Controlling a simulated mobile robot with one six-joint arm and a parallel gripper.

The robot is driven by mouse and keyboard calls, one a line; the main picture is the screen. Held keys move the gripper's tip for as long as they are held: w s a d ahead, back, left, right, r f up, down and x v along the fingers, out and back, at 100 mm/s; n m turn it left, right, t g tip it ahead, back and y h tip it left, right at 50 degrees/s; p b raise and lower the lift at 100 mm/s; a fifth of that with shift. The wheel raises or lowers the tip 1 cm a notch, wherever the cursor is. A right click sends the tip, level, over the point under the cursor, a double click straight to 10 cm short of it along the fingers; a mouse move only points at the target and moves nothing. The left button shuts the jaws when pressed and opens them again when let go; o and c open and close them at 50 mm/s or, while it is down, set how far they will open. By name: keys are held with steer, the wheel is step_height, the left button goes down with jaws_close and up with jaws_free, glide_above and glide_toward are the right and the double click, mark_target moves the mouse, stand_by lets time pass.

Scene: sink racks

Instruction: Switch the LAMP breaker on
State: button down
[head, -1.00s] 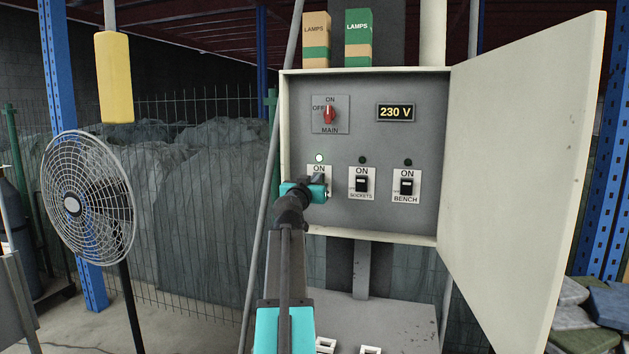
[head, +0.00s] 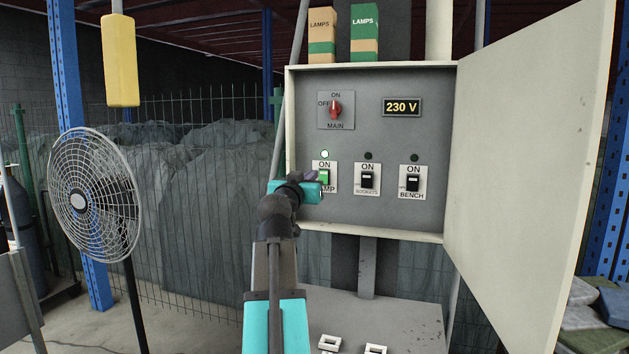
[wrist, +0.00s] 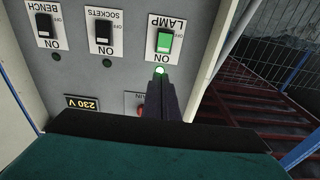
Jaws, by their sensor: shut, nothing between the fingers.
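The LAMP breaker (head: 325,177) is the leftmost of three in the open grey panel. Its switch shows green, and the small light (head: 324,154) above it glows. In the wrist view, which is upside down, the LAMP switch (wrist: 164,41) shows green toward its ON side. My gripper (head: 312,177) is shut and empty, in front of the LAMP breaker and covering part of its label. In the wrist view its fingertips (wrist: 160,80) overlap the area just by the glowing light; I cannot tell whether they touch the panel.
The SOCKETS (head: 367,179) and BENCH (head: 413,181) breakers are black with dark lights. The red MAIN knob (head: 336,110) and 230 V display (head: 402,107) sit above. The open panel door (head: 520,150) blocks the right side. A fan (head: 95,198) stands at the left.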

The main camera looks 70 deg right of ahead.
steer(key=a, duration=0.3)
steer(key=shift+s+a+r, duration=0.1)
steer(key=shift+a+r, duration=0.05)
steer(key=shift+r, duration=0.05)
stand_by(0.4)
